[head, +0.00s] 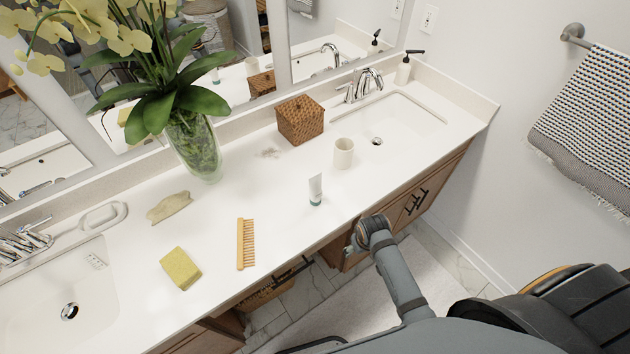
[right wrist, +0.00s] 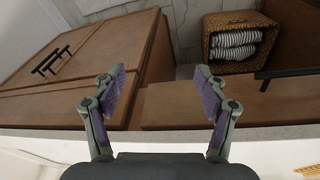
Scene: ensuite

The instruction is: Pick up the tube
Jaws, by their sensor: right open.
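The tube (head: 316,188) is small and white with a teal cap at its lower end. It stands upright on the white counter near the front edge, in the head view. It does not show in the right wrist view. My right gripper (right wrist: 160,90) is open and empty in the right wrist view, with cabinet fronts and floor behind its fingers. In the head view my right arm reaches up to the counter's front edge, to the lower right of the tube; its fingers cannot be made out there. My left gripper is not in view.
A cream cup (head: 344,153) and wicker box (head: 300,120) stand behind the tube. A comb (head: 246,243), yellow sponge (head: 180,269) and glass vase (head: 195,150) are left. A basin (head: 405,118) lies right. The counter around the tube is clear. A towel basket (right wrist: 238,42) sits below.

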